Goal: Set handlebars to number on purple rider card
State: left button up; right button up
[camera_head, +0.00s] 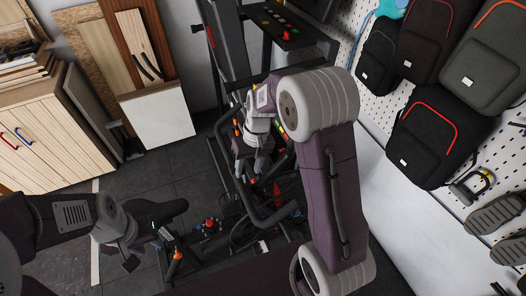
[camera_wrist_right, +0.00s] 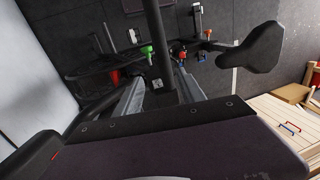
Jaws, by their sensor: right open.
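An exercise bike stands on the dark floor, seen from above. Its black handlebars (camera_head: 262,216) are partly hidden by my right arm. Its saddle (camera_head: 160,212) is left of them, and the saddle also shows in the right wrist view (camera_wrist_right: 255,47). My right gripper (camera_head: 251,168) points down over the bike's front, open. In the right wrist view a dark post (camera_wrist_right: 160,45) runs between its fingers (camera_wrist_right: 160,92); I cannot tell whether they touch it. My left gripper (camera_head: 149,250) is open and empty near the saddle. I cannot make out a purple rider card or any number scale.
Coloured knobs show on the bike: a green knob (camera_wrist_right: 147,50) and an orange one (camera_head: 178,255). A black rack (camera_head: 285,28) stands behind. A wooden cabinet (camera_head: 50,140) is at left. Backpacks (camera_head: 440,130) hang on the pegboard at right.

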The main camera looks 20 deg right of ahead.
aim_at(242, 186)
jog(key=shift+s+a+f, duration=0.15)
jog(key=shift+a+f, duration=0.1)
jog(key=shift+a, duration=0.25)
jog(key=shift+s+a+f, duration=0.15)
jog(key=shift+a+f, duration=0.05)
jog(key=shift+a, duration=0.25)
jog(key=shift+x, duration=0.85)
jog(key=f, duration=0.2)
jog(key=w+f+p, duration=0.1)
jog(key=f, duration=0.2)
jog(key=shift+d, duration=0.15)
jog(key=shift+f, duration=0.3)
jog(key=shift+s+a, duration=0.35)
jog(key=shift+a, duration=0.1)
jog(key=shift+w+d, duration=0.1)
jog(key=shift+d, duration=0.1)
grip_shut()
pick_arm(q)
jog(key=shift+s+a+r, duration=0.2)
jog(key=shift+a+r, duration=0.2)
jog(key=shift+r, duration=0.4)
